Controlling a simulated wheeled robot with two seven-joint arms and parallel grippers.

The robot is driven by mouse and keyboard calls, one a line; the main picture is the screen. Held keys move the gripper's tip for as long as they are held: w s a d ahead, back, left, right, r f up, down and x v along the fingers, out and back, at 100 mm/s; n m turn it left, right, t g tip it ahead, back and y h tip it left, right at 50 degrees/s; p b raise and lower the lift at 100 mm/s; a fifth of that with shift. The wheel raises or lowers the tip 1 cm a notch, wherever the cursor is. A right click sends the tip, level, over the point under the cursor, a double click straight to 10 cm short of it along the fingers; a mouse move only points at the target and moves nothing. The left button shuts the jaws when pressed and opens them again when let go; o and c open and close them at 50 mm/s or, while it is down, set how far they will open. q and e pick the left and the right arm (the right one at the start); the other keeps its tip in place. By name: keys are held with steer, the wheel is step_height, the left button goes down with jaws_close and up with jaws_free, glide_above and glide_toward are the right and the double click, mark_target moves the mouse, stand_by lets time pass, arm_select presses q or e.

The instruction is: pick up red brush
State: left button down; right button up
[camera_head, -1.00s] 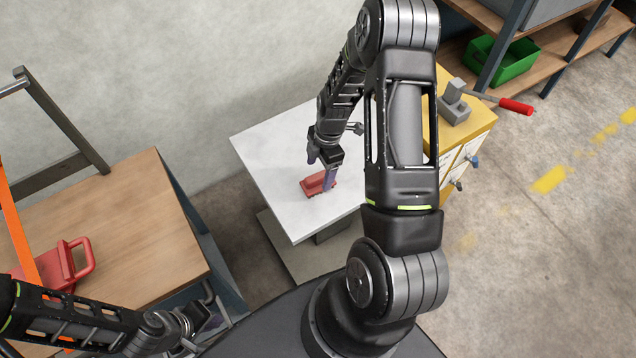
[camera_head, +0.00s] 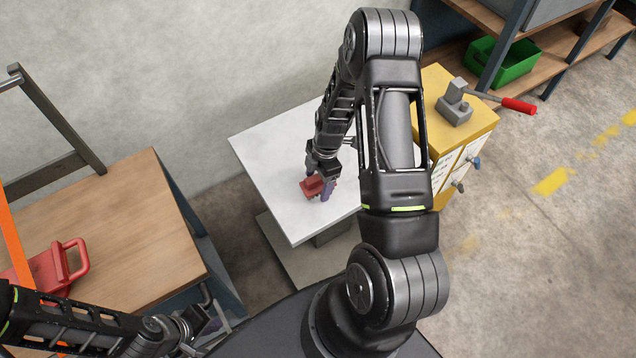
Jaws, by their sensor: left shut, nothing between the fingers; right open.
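The red brush (camera_head: 312,187) lies on the white table (camera_head: 268,150), near its middle. My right gripper (camera_head: 319,192) points down at the brush, its purple-grey fingers open. One finger is on the near right side of the brush and the other is mostly hidden behind it, so the fingers appear to be around it. I cannot tell whether they touch it. My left gripper (camera_head: 208,322) is shut and empty, low at the left beside the wooden bench, far from the brush.
A wooden bench (camera_head: 120,215) with a red object (camera_head: 72,262) stands at the left. A yellow cabinet (camera_head: 480,125) with a red-handled tool (camera_head: 458,103) is right of the table. Shelves with a green bin (camera_head: 505,62) stand behind. The white table's left part is clear.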

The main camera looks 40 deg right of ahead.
mark_target(318, 176)
steer(key=c, duration=1.6)
steer(key=shift+o, duration=0.2)
steer(key=shift+r, duration=0.1)
step_height(318, 176, up, 10)
steer(key=shift+f+b, duration=0.1)
steer(key=shift+b, duration=0.55)
